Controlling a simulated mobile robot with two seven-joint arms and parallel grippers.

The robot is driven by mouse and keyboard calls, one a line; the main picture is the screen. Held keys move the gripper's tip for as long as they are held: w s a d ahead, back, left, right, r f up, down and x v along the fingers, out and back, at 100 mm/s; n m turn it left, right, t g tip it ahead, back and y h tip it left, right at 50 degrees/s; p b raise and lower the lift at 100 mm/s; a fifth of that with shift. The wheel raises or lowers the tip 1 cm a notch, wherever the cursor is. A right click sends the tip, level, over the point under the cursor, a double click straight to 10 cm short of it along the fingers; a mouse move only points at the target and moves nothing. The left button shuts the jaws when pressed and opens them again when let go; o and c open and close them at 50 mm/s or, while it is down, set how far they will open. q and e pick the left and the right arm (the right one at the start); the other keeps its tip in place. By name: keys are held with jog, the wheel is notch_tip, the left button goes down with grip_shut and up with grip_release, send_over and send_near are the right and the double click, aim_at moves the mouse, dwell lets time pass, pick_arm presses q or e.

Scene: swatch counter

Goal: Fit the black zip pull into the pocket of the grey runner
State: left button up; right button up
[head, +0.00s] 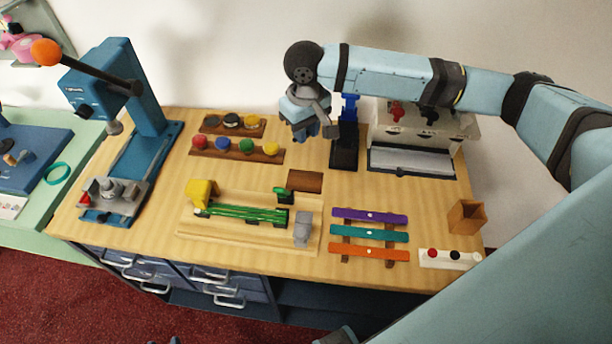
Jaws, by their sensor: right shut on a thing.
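My right gripper (306,132) points down above the back middle of the counter, clear of the wooden board. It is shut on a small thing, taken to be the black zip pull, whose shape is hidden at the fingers. A grey block (301,232), which seems to be the grey runner, stands at the right end of the light wooden board (240,241). The runner's pocket is too small to make out. Green strips (240,213) lie along the board to its left. The gripper is behind the runner and well apart from it.
A yellow block (202,191) is at the board's left end. A blue press (150,110) stands at left. Racks with coloured knobs (237,151) are behind the board. Purple, teal and orange strips (369,234) lie to the right, near a small wooden box (466,217).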

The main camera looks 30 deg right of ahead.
aim_at(306, 182)
notch_tip(306, 182, down, 16)
jog(key=shift+f, duration=0.1)
dwell(0.4)
jog(key=o, duration=0.9)
jog(key=shift+f, duration=0.15)
notch_tip(306, 182, up, 12)
jog(key=shift+r, duration=0.2)
jog(key=shift+f, duration=0.1)
